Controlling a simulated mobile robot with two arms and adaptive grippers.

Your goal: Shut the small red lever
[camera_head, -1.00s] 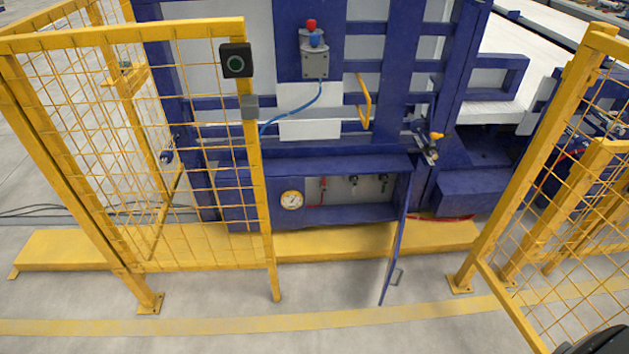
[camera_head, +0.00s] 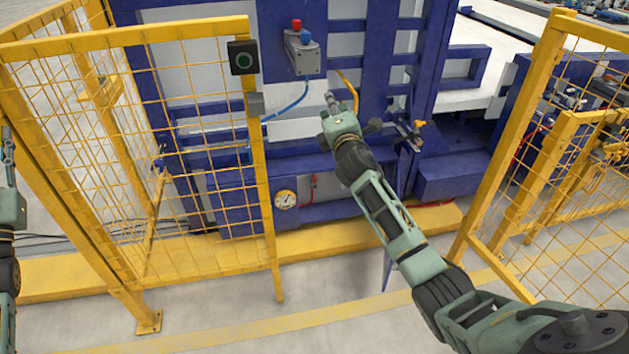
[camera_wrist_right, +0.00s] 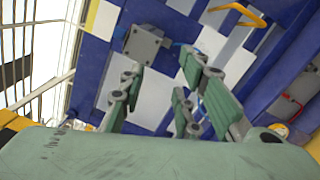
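The small red lever (camera_head: 313,182) is inside the low blue cabinet (camera_head: 240,214), right of the round gauge (camera_head: 285,199). In the right wrist view a small red part, seemingly the lever (camera_wrist_right: 291,101), shows at the right edge. My right gripper (camera_head: 332,99) is raised in front of the blue frame, above the cabinet and apart from the lever. In the right wrist view its fingers (camera_wrist_right: 163,95) are spread with nothing between them. My left gripper (camera_head: 8,150) is at the far left edge, far from the lever, and its opening is unclear.
Yellow mesh fences stand at left (camera_head: 185,130) and right (camera_head: 545,190), with a gap between. The cabinet's blue door (camera_head: 387,272) hangs open, partly behind my right arm. A grey box with red and blue buttons (camera_head: 303,55) is above. A yellow beam (camera_head: 330,241) crosses the floor.

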